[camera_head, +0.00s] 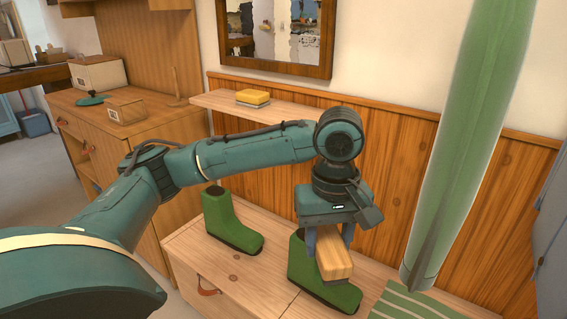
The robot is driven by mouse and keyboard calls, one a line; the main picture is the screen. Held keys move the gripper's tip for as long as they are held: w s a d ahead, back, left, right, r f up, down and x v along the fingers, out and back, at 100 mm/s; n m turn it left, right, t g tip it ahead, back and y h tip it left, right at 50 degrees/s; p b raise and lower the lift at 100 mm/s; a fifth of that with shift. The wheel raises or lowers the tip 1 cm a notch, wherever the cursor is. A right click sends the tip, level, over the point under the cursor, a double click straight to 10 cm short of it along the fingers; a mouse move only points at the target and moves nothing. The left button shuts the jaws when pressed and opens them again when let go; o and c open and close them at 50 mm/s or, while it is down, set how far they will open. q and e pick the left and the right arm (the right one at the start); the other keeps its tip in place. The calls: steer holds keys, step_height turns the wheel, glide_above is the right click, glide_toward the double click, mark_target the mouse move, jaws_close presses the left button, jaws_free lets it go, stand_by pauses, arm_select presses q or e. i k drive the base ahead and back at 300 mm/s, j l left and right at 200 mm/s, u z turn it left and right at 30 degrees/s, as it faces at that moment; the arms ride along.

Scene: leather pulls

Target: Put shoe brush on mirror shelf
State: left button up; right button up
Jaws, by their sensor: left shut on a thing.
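My left gripper (330,243) points down over the bench, its fingers shut on a tan wooden block that looks like the shoe brush (336,262). The brush is in front of and above the right green boot, partly covering it; I cannot tell whether they touch. The mirror shelf (300,113) is a pale wooden board on the wall, below the dark-framed mirror (323,72). A yellow block with a darker band (253,96) lies on its left half. My left forearm crosses in front of the shelf's right part. My right gripper is not in view.
Green boots stand on the wooden bench, one at left (228,222) and one below the brush (305,275). A striped green mat (420,304) lies at right. A long green thing (470,130) hangs at right. A cabinet (150,150) with boxes stands at left.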

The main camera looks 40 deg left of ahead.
mark_target(298, 115)
steer(key=i+j+z, duration=0.1)
steer(key=j+z, duration=0.35)
steer(key=j, duration=0.5)
steer(key=j+z, duration=0.4)
steer(key=j, duration=0.55)
steer(key=k, duration=0.05)
